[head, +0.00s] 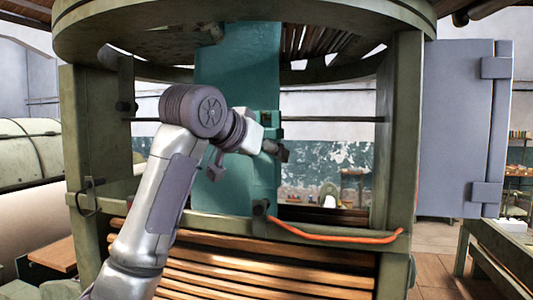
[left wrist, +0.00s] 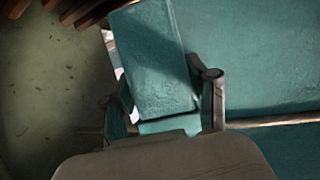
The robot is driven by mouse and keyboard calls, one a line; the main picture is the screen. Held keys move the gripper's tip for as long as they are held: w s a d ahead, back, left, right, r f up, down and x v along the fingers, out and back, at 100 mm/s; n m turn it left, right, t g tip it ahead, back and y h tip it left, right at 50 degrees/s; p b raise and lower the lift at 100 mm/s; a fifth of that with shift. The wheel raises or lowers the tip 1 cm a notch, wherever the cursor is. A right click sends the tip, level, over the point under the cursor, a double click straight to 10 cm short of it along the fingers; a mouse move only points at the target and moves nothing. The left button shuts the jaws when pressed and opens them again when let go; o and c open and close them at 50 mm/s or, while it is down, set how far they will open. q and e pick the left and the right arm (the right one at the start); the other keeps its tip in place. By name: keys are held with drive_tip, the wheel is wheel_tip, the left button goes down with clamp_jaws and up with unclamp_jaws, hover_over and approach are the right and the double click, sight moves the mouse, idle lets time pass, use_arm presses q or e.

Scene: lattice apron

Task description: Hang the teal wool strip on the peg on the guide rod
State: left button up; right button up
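A broad teal strip or panel (head: 238,65) stands upright in the middle of the frame in the head view, in front of the guide rod (head: 335,119). I cannot tell for sure whether it is the wool strip. My left gripper (head: 247,160) is in front of its lower half, with its fingers spread. In the left wrist view the fingers (left wrist: 165,105) are apart, and a tilted teal piece (left wrist: 152,60) shows between and beyond them. The rod (left wrist: 268,120) runs off to the right there. I cannot make out the peg. My right gripper is out of view.
Green posts (head: 398,140) flank the work area under a large round ring (head: 345,12). Wooden slats (head: 270,270) and an orange cable (head: 335,237) lie below. A grey cabinet (head: 455,130) stands at the right. The gap right of the teal panel is open.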

use_arm(q)
drive_tip(key=o, duration=0.5)
drive_tip(key=shift+c, duration=0.2)
drive_tip(key=shift+s+r, duration=0.1)
